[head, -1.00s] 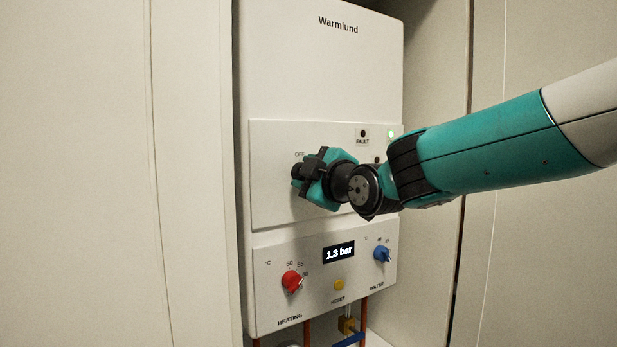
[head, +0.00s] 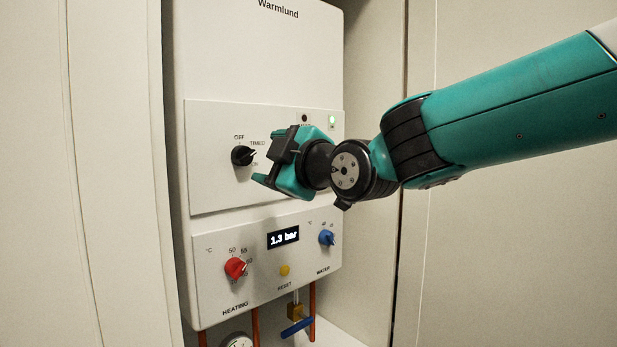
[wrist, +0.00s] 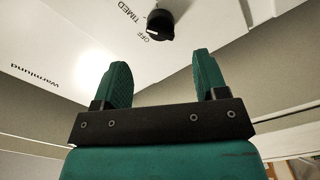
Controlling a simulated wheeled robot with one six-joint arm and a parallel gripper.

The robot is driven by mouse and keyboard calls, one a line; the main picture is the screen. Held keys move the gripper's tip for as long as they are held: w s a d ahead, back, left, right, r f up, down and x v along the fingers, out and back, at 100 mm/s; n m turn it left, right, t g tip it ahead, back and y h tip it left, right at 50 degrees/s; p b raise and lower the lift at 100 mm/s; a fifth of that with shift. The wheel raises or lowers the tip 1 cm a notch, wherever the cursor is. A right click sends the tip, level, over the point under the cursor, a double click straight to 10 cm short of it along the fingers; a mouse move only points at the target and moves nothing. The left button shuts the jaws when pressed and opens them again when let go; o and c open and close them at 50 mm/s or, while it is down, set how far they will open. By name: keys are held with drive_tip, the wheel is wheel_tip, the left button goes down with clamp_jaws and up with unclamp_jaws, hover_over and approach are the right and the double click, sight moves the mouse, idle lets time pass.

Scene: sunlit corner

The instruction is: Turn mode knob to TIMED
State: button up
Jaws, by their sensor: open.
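The black mode knob (head: 243,156) sits on the boiler's upper panel (head: 212,180), with OFF above it, TIMED at its upper right and ON at its lower right. A pale mark on its right side tilts slightly up, but I cannot tell exactly which label it meets. In the wrist view the knob (wrist: 160,25) shows beyond the fingers, with OFF and TIMED beside it. My gripper (head: 270,165) is to the right of the knob, apart from it. In the wrist view my gripper (wrist: 160,65) is open and empty.
A green light (head: 332,119) is lit. Cabinet walls flank the boiler.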

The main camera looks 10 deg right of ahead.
drive_tip(key=b+v, duration=0.2)
drive_tip(key=v, duration=0.7)
drive_tip(key=s+d+f+m+g+h+p, duration=0.2)
drive_tip(key=s+f+m+g, duration=0.4)
drive_tip(key=s+f, duration=0.4)
drive_tip(key=s+d+f+m+g+h+p, duration=0.3)
drive_tip(key=s+d+f+m+g, duration=0.2)
drive_tip(key=s+f+g, duration=0.4)
drive_tip(key=s+f, duration=0.1)
drive_tip(key=s, duration=0.2)
drive_tip(key=shift+d+m+h, duration=0.4)
drive_tip(key=shift+c, duration=0.2)
